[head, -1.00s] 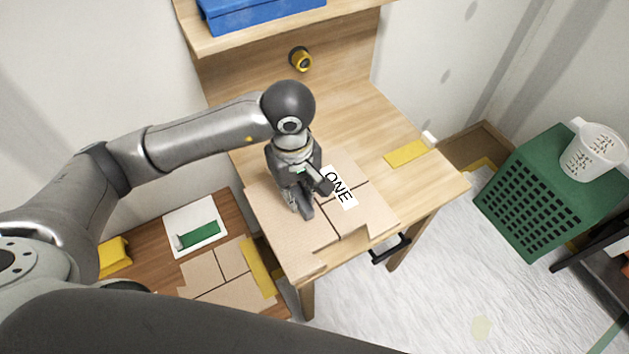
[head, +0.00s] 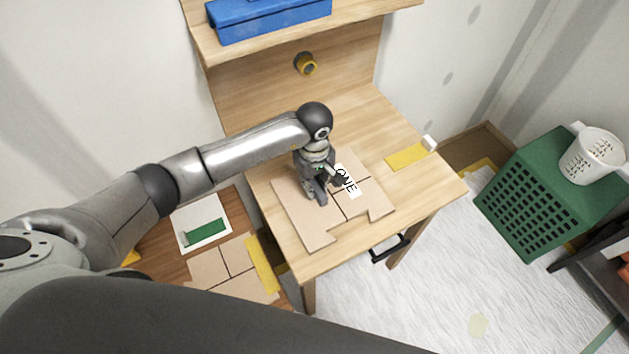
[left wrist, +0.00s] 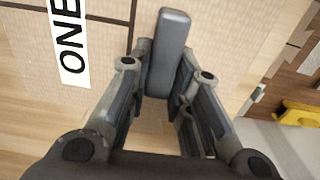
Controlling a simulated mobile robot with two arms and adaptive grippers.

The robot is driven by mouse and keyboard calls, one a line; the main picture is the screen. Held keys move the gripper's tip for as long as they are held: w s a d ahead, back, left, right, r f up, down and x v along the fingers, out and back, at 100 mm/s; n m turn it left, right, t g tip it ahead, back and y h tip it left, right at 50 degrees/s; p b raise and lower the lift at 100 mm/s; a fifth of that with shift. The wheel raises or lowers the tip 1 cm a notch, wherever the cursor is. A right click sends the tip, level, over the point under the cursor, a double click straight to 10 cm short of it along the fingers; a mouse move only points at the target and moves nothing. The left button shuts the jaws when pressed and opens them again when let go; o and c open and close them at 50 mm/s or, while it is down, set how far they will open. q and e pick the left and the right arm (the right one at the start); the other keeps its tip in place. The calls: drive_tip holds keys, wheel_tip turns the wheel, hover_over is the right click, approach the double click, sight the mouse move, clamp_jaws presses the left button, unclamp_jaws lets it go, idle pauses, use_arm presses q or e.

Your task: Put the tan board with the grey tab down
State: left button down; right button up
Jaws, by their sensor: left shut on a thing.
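The tan board (head: 299,217) is over the wooden desk top (head: 289,262), nearly flat. It has dark seam lines, a notched front edge and a white label reading "ONE" (head: 347,182). The label also shows in the left wrist view (left wrist: 70,42). My left gripper (head: 322,192) is above the board, left of the label. In the left wrist view its fingers (left wrist: 165,88) are closed around the upright grey tab (left wrist: 172,40). I cannot tell whether the board touches the desk or hovers just above it. My right gripper is not in view.
A yellow strip (head: 406,157) lies at the desk's right, with a small white block (head: 429,143) beside it. A blue box (head: 270,17) sits on the shelf above. More tan panels (head: 222,262) lie lower left. A green crate (head: 531,195) stands right.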

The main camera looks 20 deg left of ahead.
use_arm(q)
drive_tip(key=shift+w+f, duration=0.1)
drive_tip(key=shift+f, duration=0.2)
drive_tip(key=shift+f, duration=0.1)
drive_tip(key=c, duration=1.3)
unclamp_jaws()
